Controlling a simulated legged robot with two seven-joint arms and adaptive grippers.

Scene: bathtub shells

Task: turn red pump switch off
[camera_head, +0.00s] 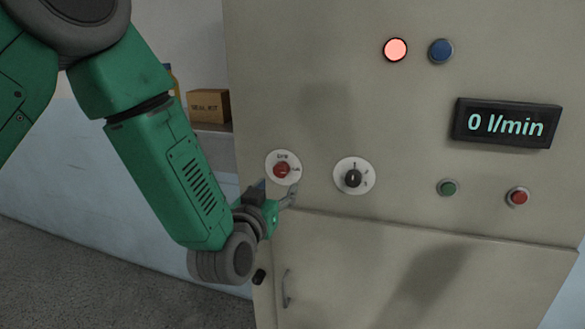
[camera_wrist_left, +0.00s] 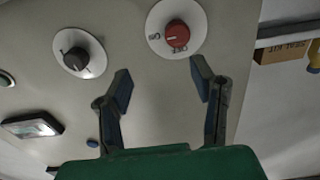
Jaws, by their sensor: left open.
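The red pump switch (camera_head: 282,170) is a red rotary knob on a round white plate, at the left of the beige panel. In the left wrist view the red knob (camera_wrist_left: 177,35) lies just beyond the fingertips, nearer the right finger. My left gripper (camera_head: 277,191) is just below the knob in the head view. In the left wrist view the gripper (camera_wrist_left: 160,82) is open, its two fingers apart with nothing between them. The fingers look apart from the knob. My right gripper is in neither view.
A black knob (camera_head: 353,179) on a white plate sits right of the red one. Green (camera_head: 447,188) and red (camera_head: 517,197) buttons are farther right. A lit red lamp (camera_head: 396,50), a blue lamp (camera_head: 441,51) and a display (camera_head: 506,123) reading 0 l/min are above. A cardboard box (camera_head: 208,106) stands on a shelf.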

